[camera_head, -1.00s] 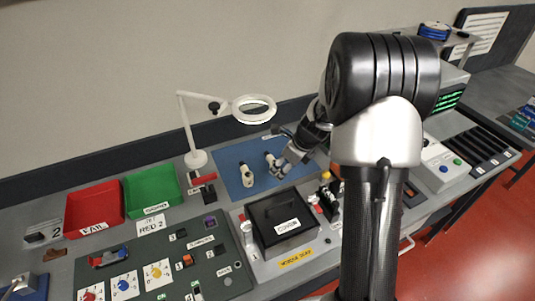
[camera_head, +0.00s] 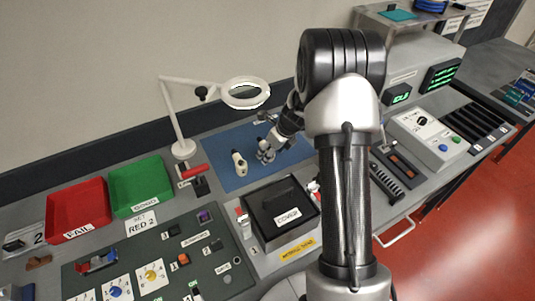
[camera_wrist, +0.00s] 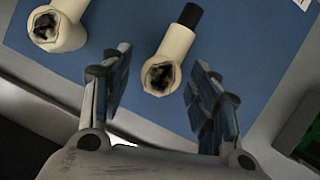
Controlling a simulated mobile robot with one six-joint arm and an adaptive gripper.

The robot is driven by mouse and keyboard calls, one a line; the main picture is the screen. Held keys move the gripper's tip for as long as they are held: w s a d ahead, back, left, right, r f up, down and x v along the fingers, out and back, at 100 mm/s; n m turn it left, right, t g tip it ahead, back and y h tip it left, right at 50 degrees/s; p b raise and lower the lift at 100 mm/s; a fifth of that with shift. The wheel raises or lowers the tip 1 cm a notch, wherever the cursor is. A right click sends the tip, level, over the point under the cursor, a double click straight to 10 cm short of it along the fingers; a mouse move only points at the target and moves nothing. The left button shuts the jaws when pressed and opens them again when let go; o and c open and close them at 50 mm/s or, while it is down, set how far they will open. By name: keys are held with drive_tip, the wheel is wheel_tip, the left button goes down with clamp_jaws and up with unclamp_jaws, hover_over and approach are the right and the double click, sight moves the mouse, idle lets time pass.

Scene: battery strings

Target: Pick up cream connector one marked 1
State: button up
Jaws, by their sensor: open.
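Two cream connectors lie on a blue mat (camera_head: 222,180). In the wrist view, one cream connector (camera_wrist: 172,52) with a black end lies between my open fingers, its dark open socket towards my palm. My gripper (camera_wrist: 157,70) shows a finger on each side of it, with gaps visible, so it is not gripped. The other cream connector (camera_wrist: 62,30) lies to the left, outside the fingers. In the head view, that left connector (camera_head: 239,163) is in plain sight, while my gripper (camera_head: 265,155) largely hides the one at its tips. I cannot read a number on either.
A magnifier lamp (camera_head: 180,120) stands behind and left of the mat, its ring (camera_head: 246,104) above the mat's back edge. Red (camera_head: 78,208) and green (camera_head: 140,186) trays are left. A black covered box (camera_head: 283,205) stands in front of the mat.

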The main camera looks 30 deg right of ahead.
drive_tip(key=shift+w+f, duration=0.2)
drive_tip(key=shift+f, duration=0.3)
drive_tip(key=shift+r, duration=0.1)
drive_tip(key=shift+c, duration=0.3)
drive_tip(key=c, duration=1.2)
